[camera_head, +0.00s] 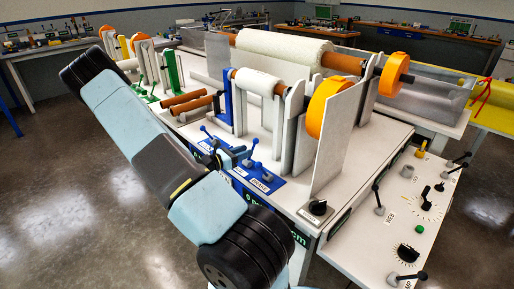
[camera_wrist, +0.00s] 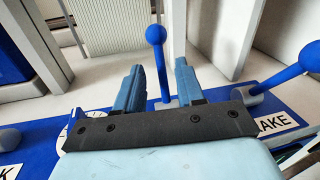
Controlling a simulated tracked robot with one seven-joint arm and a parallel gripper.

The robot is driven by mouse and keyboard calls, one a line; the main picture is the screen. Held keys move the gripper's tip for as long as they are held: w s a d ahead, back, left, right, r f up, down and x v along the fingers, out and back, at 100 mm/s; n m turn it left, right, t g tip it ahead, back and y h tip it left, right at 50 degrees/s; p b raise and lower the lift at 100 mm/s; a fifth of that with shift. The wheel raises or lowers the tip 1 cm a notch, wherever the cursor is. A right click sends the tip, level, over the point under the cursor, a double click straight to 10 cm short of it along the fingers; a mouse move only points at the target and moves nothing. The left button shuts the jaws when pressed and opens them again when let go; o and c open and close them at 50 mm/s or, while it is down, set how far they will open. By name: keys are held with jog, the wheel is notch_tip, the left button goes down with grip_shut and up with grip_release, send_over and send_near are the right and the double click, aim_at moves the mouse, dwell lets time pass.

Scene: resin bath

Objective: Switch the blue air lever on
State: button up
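A blue lever with a ball knob (camera_wrist: 156,34) stands upright on a blue panel (camera_wrist: 262,104) in the wrist view. My gripper (camera_wrist: 158,66) is open, with one blue finger on each side of the lever's stem and a visible gap on both sides. The knob rises beyond the fingertips. The lever's own label is hidden behind my gripper, so I cannot read whether it is the air lever. In the head view my gripper (camera_head: 237,157) is at the blue panel, partly hidden by my wrist.
A second blue lever (camera_wrist: 288,75) leans right beside a label ending in "AKE" (camera_wrist: 277,125). Upright white plates (camera_wrist: 225,38) stand behind the panel. In the head view, orange discs (camera_head: 327,108) and a white roll (camera_head: 283,47) stand on the machine.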

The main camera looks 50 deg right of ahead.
jog(key=x, duration=0.6)
jog(key=shift+d, duration=0.3)
grip_shut()
jog(key=shift+d, duration=0.1)
jog(key=shift+s, duration=0.1)
dwell(0.3)
